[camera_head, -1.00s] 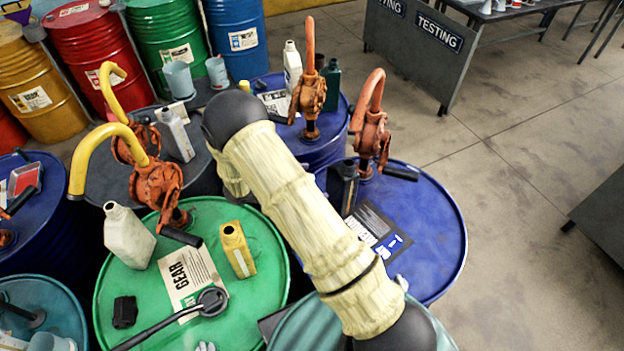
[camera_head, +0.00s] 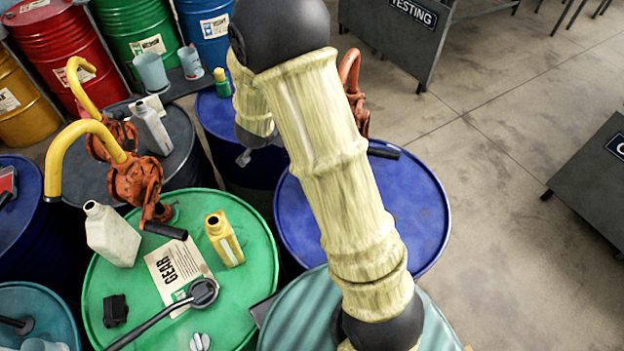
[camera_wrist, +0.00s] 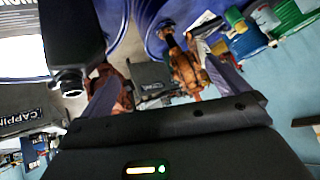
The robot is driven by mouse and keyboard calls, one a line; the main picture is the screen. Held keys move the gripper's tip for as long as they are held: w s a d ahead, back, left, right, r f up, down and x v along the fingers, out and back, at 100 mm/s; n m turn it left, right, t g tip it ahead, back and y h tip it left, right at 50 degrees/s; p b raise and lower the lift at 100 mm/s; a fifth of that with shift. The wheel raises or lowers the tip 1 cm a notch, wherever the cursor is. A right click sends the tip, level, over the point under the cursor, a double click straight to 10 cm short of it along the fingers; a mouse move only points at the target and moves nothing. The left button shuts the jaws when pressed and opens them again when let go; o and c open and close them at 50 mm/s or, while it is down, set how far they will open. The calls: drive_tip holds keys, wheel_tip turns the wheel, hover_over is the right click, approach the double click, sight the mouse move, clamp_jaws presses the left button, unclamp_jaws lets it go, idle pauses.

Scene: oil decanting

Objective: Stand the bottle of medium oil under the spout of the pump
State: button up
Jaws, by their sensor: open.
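In the wrist view, tilted so that pumps hang upside down, my gripper (camera_wrist: 165,88) is open, its two dark fingers spread. A black bottle (camera_wrist: 72,35) stands to the left of the fingers, its neck towards the picture bottom; it looks outside the jaws. An orange pump (camera_wrist: 183,68) shows beyond the fingers, on a blue drum. In the head view, my arm hides the gripper, the black bottle and part of the orange pump (camera_head: 353,95). No readable label tells which bottle is medium oil.
A green drum (camera_head: 255,265) carries a white bottle (camera_head: 112,235), a yellow bottle (camera_head: 224,238), a yellow-spouted pump (camera_head: 135,182) and a black lever tool. A grey bottle (camera_head: 152,130) stands behind. The blue drum's right top (camera_head: 415,210) is clear. Grey tables stand at right.

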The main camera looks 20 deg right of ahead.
drive_tip(key=s+d+r+n+g+y, duration=0.1)
drive_tip(key=s+r+n+g, duration=0.1)
drive_tip(key=s, duration=0.5)
drive_tip(key=s+r+n+g+y, duration=0.1)
drive_tip(key=s+r+n, duration=0.1)
drive_tip(key=s, duration=0.6)
drive_tip(key=s+d+r+n+g+y, duration=0.1)
drive_tip(key=s+n, duration=0.3)
drive_tip(key=s, duration=0.4)
drive_tip(key=shift+s+d+r+n+g+y, duration=0.15)
drive_tip(key=shift+d+r+n+g+y, duration=0.25)
drive_tip(key=shift+g, duration=0.4)
drive_tip(key=b+x, duration=0.2)
drive_tip(key=s+b+x, duration=0.1)
drive_tip(key=b+x, duration=0.2)
drive_tip(key=shift+f, duration=0.1)
